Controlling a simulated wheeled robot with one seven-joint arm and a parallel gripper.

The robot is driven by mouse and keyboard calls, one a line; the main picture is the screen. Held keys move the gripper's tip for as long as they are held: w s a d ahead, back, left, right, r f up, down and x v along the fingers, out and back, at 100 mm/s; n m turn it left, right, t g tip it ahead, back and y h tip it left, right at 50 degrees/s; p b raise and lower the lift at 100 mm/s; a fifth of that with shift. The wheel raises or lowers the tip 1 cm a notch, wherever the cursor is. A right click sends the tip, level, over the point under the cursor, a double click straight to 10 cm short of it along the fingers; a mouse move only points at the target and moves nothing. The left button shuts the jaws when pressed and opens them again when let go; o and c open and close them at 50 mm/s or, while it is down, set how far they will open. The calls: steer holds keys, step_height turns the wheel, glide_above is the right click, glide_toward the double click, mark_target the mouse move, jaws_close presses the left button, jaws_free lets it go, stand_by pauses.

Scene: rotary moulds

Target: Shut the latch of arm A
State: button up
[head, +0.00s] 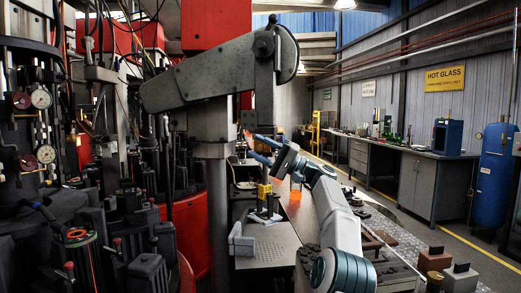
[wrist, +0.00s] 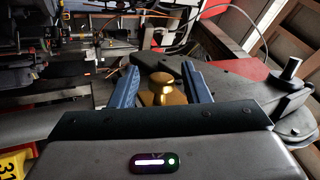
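My gripper (head: 256,148) is in the middle of the head view, its blue fingers pointing left toward the grey post below the big cast arm. In the wrist view my gripper (wrist: 162,84) is open, with a finger on each side of a brass knob (wrist: 162,88). The gap to each finger looks small; I cannot tell whether either touches. The knob sits beside a dark flat lever-like part (wrist: 225,85) with an upright pin (wrist: 288,70) at its right end. Which part is the latch of arm A, and whether it is shut, I cannot tell. No arm label is readable.
The grey cast arm (head: 215,75) stands close by on a post (head: 217,215). Dark mould machinery (head: 90,225) fills the left. A bench plate (head: 265,252) lies below, with an orange glowing piece (head: 295,193) behind. A yellow tag (wrist: 14,164) is at the wrist view's lower left.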

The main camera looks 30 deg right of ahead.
steer(key=v, duration=1.3)
steer(key=shift+s+d+b, duration=0.25)
steer(key=shift+d+b, duration=0.05)
steer(key=shift+b, duration=0.05)
